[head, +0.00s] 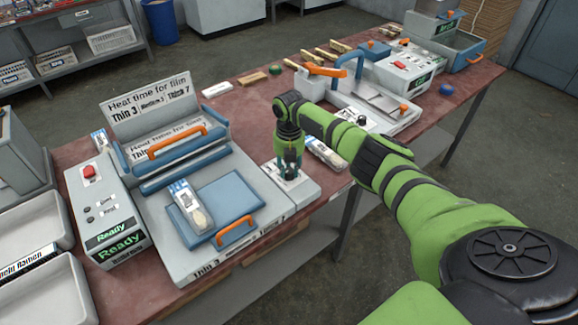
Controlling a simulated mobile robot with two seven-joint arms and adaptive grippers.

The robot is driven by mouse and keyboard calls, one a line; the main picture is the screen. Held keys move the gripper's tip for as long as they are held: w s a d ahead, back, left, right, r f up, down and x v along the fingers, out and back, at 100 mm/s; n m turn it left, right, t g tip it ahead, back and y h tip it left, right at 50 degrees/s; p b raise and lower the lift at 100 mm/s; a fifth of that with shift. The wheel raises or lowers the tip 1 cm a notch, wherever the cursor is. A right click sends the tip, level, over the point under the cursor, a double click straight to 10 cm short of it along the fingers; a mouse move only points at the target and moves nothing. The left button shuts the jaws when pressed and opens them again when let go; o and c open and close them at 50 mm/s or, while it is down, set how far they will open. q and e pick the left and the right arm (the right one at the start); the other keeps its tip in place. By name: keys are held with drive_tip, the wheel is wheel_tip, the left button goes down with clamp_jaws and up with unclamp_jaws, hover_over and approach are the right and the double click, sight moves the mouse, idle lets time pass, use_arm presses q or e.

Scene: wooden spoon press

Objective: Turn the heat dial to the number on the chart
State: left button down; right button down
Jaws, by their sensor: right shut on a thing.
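The chart (150,92) stands at the back of the sealing press and reads "Heat time for film", with "Thin 3" at its left; the middle entry is too small to read surely, and the right one ends in 7. My right gripper (289,172) points down over a small grey dial box (303,192) at the press's right side. It is shut on the heat dial, which its fingers mostly hide. A white label with small marks shows around the fingers; the dial's setting cannot be read. My left gripper is not in view.
The press has a blue plate (233,196) bearing a clear pack (190,206), and an orange-handled raised lid (178,143). Left is a control box (103,212) with a red button and green "Ready" displays. Another pack (326,154) lies beyond the dial box. A second machine (375,103) stands farther right.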

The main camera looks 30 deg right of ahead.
drive_tip(key=m+p, duration=0.1)
drive_tip(key=m, duration=0.4)
drive_tip(key=shift+m, duration=0.3)
drive_tip(key=m+p, duration=0.2)
drive_tip(key=m, duration=0.3)
drive_tip(key=m+p, duration=0.1)
drive_tip(key=m, duration=0.4)
drive_tip(key=shift+m, duration=0.4)
drive_tip(key=m+p, duration=0.1)
drive_tip(key=m, duration=0.4)
drive_tip(key=shift+a, duration=0.1)
drive_tip(key=m+p, duration=0.1)
drive_tip(key=m, duration=0.5)
drive_tip(key=shift+s, duration=0.1)
drive_tip(key=m, duration=0.5)
drive_tip(key=shift+f, duration=0.1)
drive_tip(key=m, duration=0.5)
drive_tip(key=shift+m+p, duration=0.3)
drive_tip(key=shift+m, duration=0.1)
drive_tip(key=m, duration=0.5)
drive_tip(key=shift+m, duration=0.3)
